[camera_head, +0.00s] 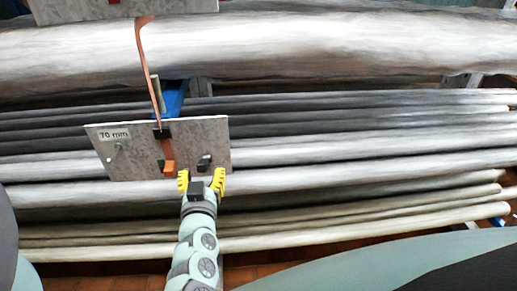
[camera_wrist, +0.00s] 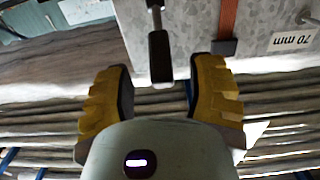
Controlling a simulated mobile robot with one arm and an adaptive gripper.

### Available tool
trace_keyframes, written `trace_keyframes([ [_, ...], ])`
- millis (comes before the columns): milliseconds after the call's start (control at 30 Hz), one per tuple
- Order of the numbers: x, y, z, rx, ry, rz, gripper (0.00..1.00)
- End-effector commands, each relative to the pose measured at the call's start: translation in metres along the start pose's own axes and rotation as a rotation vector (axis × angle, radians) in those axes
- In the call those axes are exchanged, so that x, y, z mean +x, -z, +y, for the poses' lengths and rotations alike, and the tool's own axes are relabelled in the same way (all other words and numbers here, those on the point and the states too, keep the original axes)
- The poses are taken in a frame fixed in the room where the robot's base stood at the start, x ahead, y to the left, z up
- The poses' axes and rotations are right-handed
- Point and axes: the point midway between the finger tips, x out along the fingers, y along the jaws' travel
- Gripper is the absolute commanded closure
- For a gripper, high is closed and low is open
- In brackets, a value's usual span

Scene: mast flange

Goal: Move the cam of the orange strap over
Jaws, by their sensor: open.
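The orange strap (camera_head: 145,60) hangs over a thick grey pole and runs down to a grey plate marked 70 mm (camera_head: 125,150). It passes a black block (camera_head: 162,133) near the plate's top edge and ends at an orange piece (camera_head: 169,167). A black-gripped lever (camera_head: 205,161) sticks out to the strap's right. I cannot tell which part is the cam. My gripper (camera_head: 202,180) is open, its yellow fingers just below the lever. In the wrist view the lever (camera_wrist: 159,58) reaches toward the space between the open fingers (camera_wrist: 160,90), apart from both. The strap (camera_wrist: 228,20) is to its right.
Long grey poles (camera_head: 380,140) lie in rows behind and below the plate. A blue bracket (camera_head: 173,98) is behind its top edge. A second plate (camera_head: 115,8) shows at the top. A small peg (camera_head: 113,146) is on the left of the marked plate.

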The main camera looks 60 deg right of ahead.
Motion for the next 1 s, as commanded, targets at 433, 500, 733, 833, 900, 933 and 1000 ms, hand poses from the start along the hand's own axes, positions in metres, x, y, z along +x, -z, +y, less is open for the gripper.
trace_keyframes([
  [433, 0.048, 0.003, 0.001, -0.001, -0.003, 0.003, 0.45],
  [500, 0.051, 0.001, 0.001, -0.001, -0.002, 0.001, 0.45],
  [733, 0.057, 0.002, 0.000, 0.000, 0.000, 0.004, 0.45],
  [833, 0.057, 0.001, 0.000, -0.001, 0.000, 0.004, 0.45],
  [900, 0.057, 0.001, 0.000, -0.001, 0.000, 0.004, 0.45],
  [933, 0.057, 0.001, 0.000, -0.001, 0.000, 0.004, 0.45],
  [1000, 0.057, 0.001, 0.000, -0.001, 0.000, 0.003, 0.44],
])
